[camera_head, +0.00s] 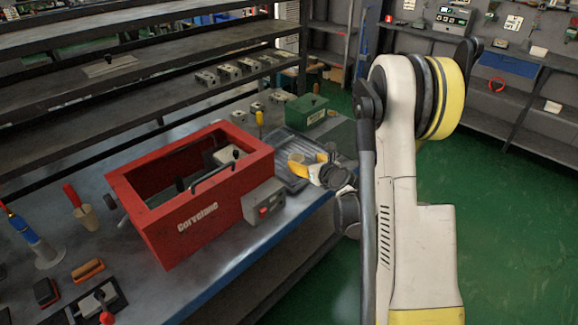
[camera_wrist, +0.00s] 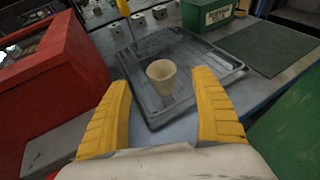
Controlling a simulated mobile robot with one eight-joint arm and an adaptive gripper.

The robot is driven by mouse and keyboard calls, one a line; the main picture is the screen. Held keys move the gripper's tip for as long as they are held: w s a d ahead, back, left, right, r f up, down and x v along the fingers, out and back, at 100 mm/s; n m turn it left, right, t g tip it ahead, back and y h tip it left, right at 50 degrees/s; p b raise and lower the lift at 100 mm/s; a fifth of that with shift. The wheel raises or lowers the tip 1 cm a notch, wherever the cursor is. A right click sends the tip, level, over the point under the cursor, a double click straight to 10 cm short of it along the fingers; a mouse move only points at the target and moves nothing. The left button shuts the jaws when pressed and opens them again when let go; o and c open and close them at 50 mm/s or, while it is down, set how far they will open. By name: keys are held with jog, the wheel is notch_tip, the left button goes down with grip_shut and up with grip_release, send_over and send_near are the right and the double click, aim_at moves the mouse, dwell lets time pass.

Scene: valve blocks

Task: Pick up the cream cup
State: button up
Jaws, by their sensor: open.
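The cream cup (camera_wrist: 162,80) stands upright on a dark grey tray (camera_wrist: 208,48) in the wrist view. My gripper (camera_wrist: 165,100) is open, with its two yellow fingers on either side of the picture and the cup seen between and beyond them. In the head view my gripper (camera_head: 312,164) is over the tray (camera_head: 297,142), just right of the red box. A small cream patch between the fingers there looks like the cup (camera_head: 297,159), mostly hidden by the gripper. I cannot tell from these views whether the fingers touch it.
A red box (camera_head: 207,217) marked "Cervelano", with a grey switch unit (camera_head: 264,204), stands left of the tray. A green box (camera_head: 306,111) stands behind it. A screwdriver (camera_head: 260,122) stands behind the tray. Dark shelves (camera_head: 130,75) overhang the bench's back. The bench's front edge is close.

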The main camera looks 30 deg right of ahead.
aim_at(294, 156)
jog(key=x, duration=0.4)
jog(key=shift+f+b, duration=0.1)
jog(key=shift+b, duration=0.3)
jog(key=b+x, duration=0.1)
jog(key=x, duration=0.1)
jog(key=b+x, duration=0.1)
jog(key=x, duration=0.2)
jog(key=shift+s+f, duration=0.15)
jog(key=shift+f, duration=0.15)
jog(key=shift+r, duration=0.1)
jog(key=c, duration=1.3)
